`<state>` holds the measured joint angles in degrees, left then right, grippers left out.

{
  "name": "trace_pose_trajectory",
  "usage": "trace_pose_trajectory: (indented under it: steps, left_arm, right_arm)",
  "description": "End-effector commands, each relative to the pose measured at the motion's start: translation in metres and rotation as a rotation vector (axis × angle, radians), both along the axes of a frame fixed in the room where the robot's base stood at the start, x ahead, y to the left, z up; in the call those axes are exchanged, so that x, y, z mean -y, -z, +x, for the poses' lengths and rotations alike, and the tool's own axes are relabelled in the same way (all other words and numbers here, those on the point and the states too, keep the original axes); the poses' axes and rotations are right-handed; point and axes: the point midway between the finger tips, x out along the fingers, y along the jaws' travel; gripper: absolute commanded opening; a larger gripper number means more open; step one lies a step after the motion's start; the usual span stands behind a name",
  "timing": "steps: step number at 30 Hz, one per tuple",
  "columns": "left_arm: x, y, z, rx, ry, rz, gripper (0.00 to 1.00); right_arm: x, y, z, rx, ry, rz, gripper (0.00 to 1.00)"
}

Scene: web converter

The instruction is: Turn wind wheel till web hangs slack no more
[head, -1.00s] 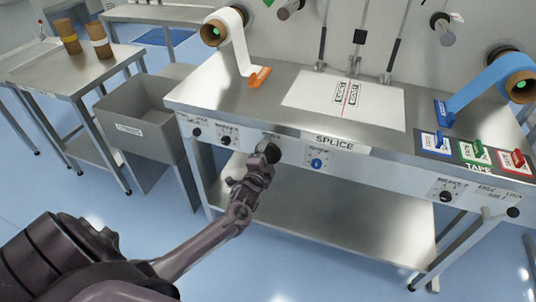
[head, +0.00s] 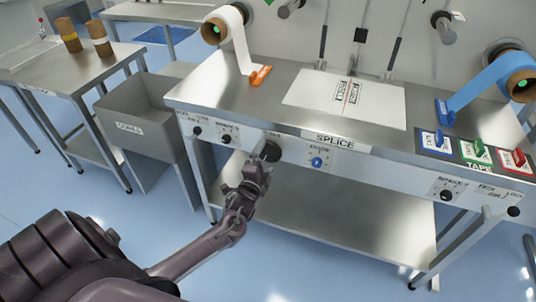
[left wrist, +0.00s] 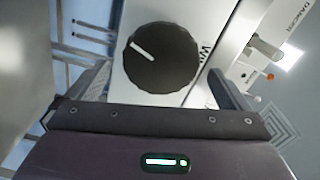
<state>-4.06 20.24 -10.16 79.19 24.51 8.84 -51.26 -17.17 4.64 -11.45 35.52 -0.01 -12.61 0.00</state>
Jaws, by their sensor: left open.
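The wind wheel is a black ribbed knob (head: 270,151) on the bench's front panel, left of the SPLICE label. In the left wrist view the wheel (left wrist: 162,62) faces me, its white mark pointing up and left. My left gripper (head: 259,167) is open just in front of and below the wheel. In the wrist view its fingers stand on both sides of the wheel, apart from it. A white web (head: 239,42) runs from its roll to an orange clamp (head: 260,75). A blue web (head: 480,84) runs from another roll to a blue clamp (head: 444,112). I cannot tell their slack. My right gripper is out of view.
A blue knob (head: 317,162) sits right of the wheel, with small black knobs (head: 226,139) to its left. A grey bin (head: 130,132) stands left of the bench (head: 230,92). A side table (head: 40,75) holds brown rolls. Floor in front is clear.

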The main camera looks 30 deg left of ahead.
Motion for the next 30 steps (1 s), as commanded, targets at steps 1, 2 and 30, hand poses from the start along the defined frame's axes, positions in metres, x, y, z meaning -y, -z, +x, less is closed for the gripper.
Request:
trace_pose_trajectory:
  steps: [1, 2, 30]
  left_arm:
    - [0.002, 0.001, -0.010, -0.003, 0.002, 0.000, 1.00]
    - [0.004, 0.001, -0.015, -0.003, 0.002, -0.001, 1.00]
    - [0.010, 0.000, -0.042, 0.000, 0.000, 0.000, 1.00]
  right_arm:
    - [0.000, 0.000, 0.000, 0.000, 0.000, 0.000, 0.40]
    - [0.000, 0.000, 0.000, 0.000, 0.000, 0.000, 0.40]
    - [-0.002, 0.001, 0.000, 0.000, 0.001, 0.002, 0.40]
